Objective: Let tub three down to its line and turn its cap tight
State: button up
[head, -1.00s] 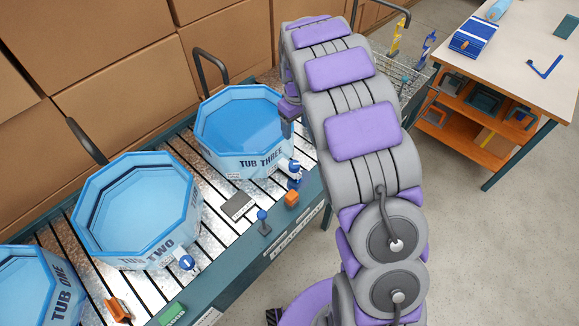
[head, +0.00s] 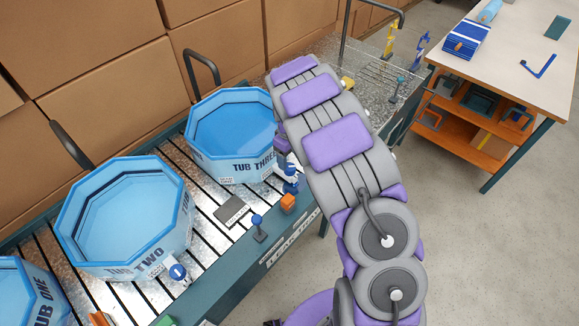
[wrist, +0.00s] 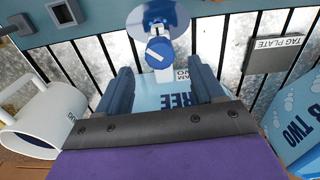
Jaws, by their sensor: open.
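Tub three (head: 236,171), a light blue octagonal tub with blue liquid inside, stands on the slatted bench. Its blue cap (wrist: 159,49) with a white bar sits on a white spout at the tub's front; in the head view the spout area (head: 290,172) shows beside my arm. In the wrist view my gripper (wrist: 163,75) is open, its two dark blue fingers on either side of the spout. The cap is just beyond the fingertips, and I see no contact. In the head view my arm hides the tub's right side and most of the gripper. The level line is not readable.
Tub two (head: 165,235) and tub one (head: 42,290) stand to the left. A white mug-like vessel (wrist: 38,121) lies near the gripper.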

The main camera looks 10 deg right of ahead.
aim_at(290, 166)
jog(key=shift+f+b, duration=0.35)
jog(key=shift+f, duration=2.05)
jog(key=c, duration=1.1)
jog(key=m+p, duration=0.3)
jog(key=shift+r+m, duration=0.15)
jog(key=shift+m, duration=0.25)
jog(key=m+p, duration=0.2)
jog(key=m, duration=0.3)
jog(key=shift+m, duration=0.4)
